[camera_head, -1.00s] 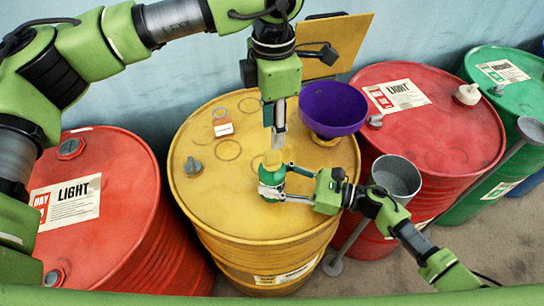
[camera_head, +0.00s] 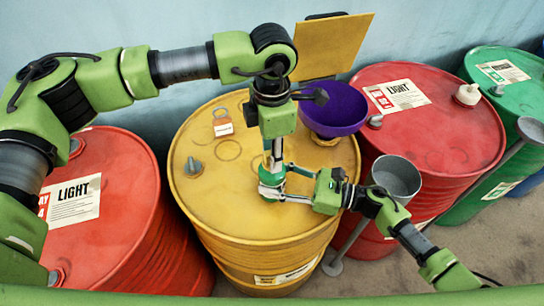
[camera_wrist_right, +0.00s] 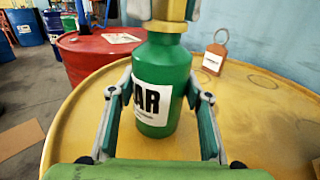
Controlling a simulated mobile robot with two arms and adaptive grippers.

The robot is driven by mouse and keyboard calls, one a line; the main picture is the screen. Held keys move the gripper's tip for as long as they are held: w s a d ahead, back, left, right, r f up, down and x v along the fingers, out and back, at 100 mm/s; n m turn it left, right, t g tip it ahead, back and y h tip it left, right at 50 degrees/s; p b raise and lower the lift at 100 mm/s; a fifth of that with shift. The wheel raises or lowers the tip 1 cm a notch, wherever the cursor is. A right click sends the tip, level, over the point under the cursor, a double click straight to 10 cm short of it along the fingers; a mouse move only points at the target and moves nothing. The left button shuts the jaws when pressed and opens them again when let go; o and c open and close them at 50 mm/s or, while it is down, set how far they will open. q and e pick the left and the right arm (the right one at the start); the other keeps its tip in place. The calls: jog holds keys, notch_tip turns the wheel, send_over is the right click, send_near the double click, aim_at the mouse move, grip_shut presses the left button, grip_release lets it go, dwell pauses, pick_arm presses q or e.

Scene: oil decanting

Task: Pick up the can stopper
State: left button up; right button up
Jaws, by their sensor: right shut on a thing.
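The green can (camera_wrist_right: 160,70) with a white label stands upright on the yellow drum (camera_head: 215,215). Its yellow stopper (camera_wrist_right: 165,12) shows at the top edge of the right wrist view. My right gripper (camera_wrist_right: 158,98) is shut on the can's body, one finger on each side; it also shows in the head view (camera_head: 271,191). My left gripper (camera_head: 274,163) points straight down over the can. In the right wrist view its fingers flank the stopper; whether they press on it I cannot tell. The gripper hides the stopper in the head view.
A purple funnel (camera_head: 333,105) sits at the drum's back right, with a yellow board (camera_head: 332,45) behind it. A tagged ring (camera_head: 222,122) and a grey cap (camera_head: 193,167) are on the drum. Red drums (camera_head: 120,215) stand on both sides. A grey funnel (camera_head: 397,178) stands at the right.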

pick_arm(q)
jog(key=c, duration=0.5)
jog(key=shift+c, duration=0.2)
notch_tip(320, 180, up, 10)
jog(key=shift+r, duration=0.1)
pick_arm(e)
jog(key=o, duration=1.4)
jog(key=shift+o, duration=0.2)
jog(key=shift+d, duration=0.1)
jog(key=v, duration=0.7)
jog(key=shift+s+d+r, duration=0.1)
jog(key=shift+d, duration=0.1)
